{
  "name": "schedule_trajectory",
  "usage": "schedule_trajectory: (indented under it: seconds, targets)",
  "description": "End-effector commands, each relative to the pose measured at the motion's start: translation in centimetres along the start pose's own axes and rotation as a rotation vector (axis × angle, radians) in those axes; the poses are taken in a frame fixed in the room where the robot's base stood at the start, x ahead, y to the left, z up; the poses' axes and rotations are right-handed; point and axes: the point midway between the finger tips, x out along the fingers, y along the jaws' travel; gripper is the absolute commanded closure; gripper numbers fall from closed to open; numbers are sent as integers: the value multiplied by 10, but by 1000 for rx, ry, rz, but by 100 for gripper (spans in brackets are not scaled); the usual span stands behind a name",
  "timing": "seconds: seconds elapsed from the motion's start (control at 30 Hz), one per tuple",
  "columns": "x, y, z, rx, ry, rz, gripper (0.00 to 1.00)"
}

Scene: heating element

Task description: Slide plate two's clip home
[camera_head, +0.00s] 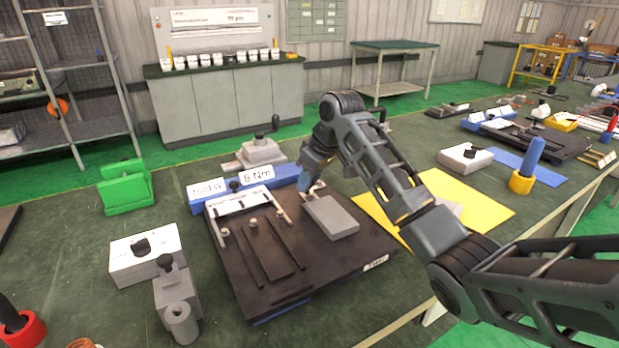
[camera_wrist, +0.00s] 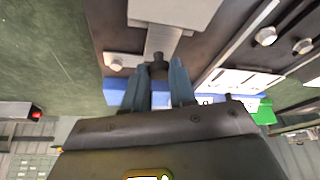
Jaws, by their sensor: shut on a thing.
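A dark base board (camera_head: 285,285) lies on the green bench. A grey block-like plate (camera_head: 332,218) lies on its right part; its edge shows at the top of the wrist view (camera_wrist: 172,12). A pale metal strip, seemingly the clip (camera_wrist: 163,40), runs from the plate toward my gripper (camera_wrist: 159,76). My gripper's blue fingers are shut on a small dark knob (camera_wrist: 158,66) at the strip's near end. In the head view my gripper (camera_head: 309,187) is just behind the grey plate, and my wrist partly hides it. I cannot tell whether the clip is fully seated.
A blue bar with labels (camera_head: 222,192) lies along the board's back edge. Bolt heads and thin rails (camera_head: 278,248) are on the board's left part. A white block (camera_head: 146,262) and a grey fixture (camera_head: 177,300) stand left. A yellow sheet (camera_head: 472,205) lies right.

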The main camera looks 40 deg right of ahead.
Motion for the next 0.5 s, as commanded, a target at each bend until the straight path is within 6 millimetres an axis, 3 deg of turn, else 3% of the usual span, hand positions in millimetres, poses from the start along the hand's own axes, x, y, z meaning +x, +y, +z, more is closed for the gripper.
schedule_trajectory:
  seconds: [0.1,0.13,0.37,0.5]
  targets:
    - [0,-1,2,1,-8,-4,100]
    - [0,-1,3,1,-8,-5,72]
    - [0,-1,2,1,-7,-4,50]
    - [0,-1,2,1,-6,-3,49]
